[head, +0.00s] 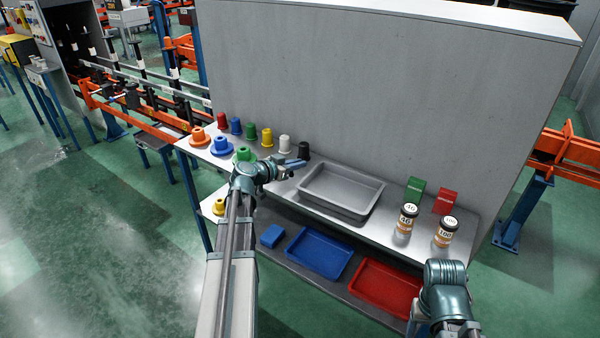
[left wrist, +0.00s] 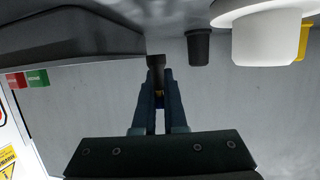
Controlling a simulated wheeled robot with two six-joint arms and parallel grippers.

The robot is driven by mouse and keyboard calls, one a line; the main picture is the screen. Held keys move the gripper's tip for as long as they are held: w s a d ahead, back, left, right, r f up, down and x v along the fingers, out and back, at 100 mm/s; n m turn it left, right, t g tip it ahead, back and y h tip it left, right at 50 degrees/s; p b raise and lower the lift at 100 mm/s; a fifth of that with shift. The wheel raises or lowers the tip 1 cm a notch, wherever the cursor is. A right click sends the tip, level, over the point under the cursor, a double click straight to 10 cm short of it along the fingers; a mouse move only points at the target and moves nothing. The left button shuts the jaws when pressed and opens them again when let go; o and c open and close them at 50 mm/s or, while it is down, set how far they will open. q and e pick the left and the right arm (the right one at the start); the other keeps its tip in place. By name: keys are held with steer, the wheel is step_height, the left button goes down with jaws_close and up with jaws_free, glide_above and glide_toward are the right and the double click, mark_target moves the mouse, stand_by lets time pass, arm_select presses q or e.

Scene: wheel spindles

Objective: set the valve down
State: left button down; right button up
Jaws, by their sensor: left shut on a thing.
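My left gripper (head: 296,163) reaches over the upper shelf, just left of the grey tray.
The grey tray (head: 320,200) stands mid-shelf. A black cup (head: 303,150), a white one (head: 285,144) and several coloured flanged pieces stand left. Two labelled jars (head: 405,220) and green and red blocks stand right. Blue (head: 318,265) and red (head: 355,285) trays lie below.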

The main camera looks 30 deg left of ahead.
mark_target(300, 179)
arm_select(q)
steer(key=shift+w, duration=0.2)
steer(key=f+b, duration=0.2)
steer(key=w+f+b, duration=0.1)
steer(key=f+b, duration=0.1)
steer(key=shift+d, duration=0.15)
steer(key=shift+r, duration=0.15)
steer(key=c, duration=1)
jaws_free()
